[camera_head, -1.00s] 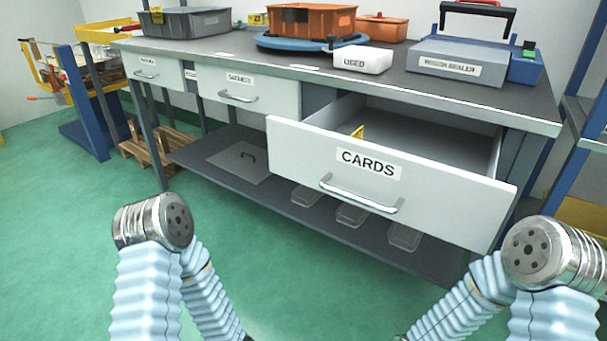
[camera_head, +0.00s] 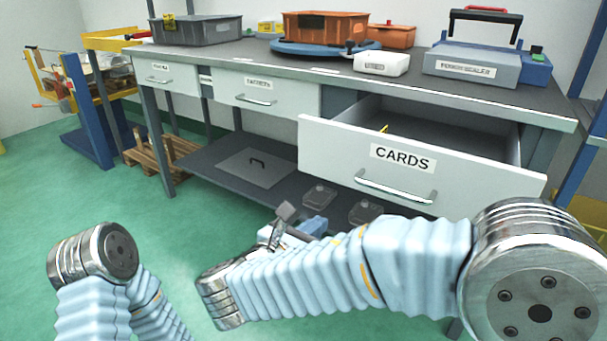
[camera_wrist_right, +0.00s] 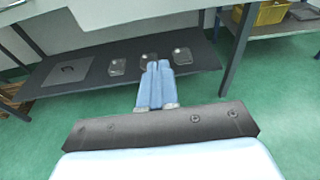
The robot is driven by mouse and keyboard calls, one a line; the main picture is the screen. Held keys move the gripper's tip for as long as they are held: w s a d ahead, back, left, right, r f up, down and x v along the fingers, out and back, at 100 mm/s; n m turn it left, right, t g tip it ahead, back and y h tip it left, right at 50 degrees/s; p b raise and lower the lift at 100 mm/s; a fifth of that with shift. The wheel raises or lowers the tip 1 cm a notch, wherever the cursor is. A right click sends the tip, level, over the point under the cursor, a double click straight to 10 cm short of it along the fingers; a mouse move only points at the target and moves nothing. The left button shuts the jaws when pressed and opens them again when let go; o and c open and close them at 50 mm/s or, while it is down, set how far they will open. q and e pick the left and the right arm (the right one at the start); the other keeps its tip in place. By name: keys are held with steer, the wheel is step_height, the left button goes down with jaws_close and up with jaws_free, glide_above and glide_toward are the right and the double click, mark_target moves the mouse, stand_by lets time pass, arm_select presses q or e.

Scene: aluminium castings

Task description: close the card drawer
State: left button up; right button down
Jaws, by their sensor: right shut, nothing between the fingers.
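The card drawer (camera_head: 460,185) is pulled out from the right part of the workbench, its white front labelled CARDS. Its bar handle (camera_head: 395,190) runs across the front below the label. A bit of yellow shows inside the drawer near the left. My right gripper (camera_head: 313,226) is below and left of the handle, apart from the drawer front, in front of the low shelf. In the right wrist view the fingers of this gripper (camera_wrist_right: 158,66) are together with nothing between them. My left arm shows at the lower left, but its gripper is out of view.
The workbench top (camera_head: 330,82) carries a grey bin (camera_head: 200,30), an orange bin (camera_head: 325,27), a white box (camera_head: 382,64) and a sealer (camera_head: 470,66). Two other drawers at the left are shut. The low shelf (camera_head: 205,160) holds lidded containers. Green floor lies open in front.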

step_height(320, 180, up, 6)
steer(key=s+a+t, duration=0.2)
steer(key=a, duration=0.1)
arm_select(q)
steer(key=shift+s+a+f, duration=0.2)
steer(key=shift+a+f, duration=0.05)
steer(key=shift+a, duration=0.35)
arm_select(e)
glide_toward(346, 162)
steer(key=shift+h, duration=0.4)
steer(key=x, duration=0.6)
steer(key=shift+w+f, duration=0.3)
steer(key=shift+w, duration=0.15)
steer(key=shift+w+d, duration=0.1)
steer(key=shift+d, duration=0.05)
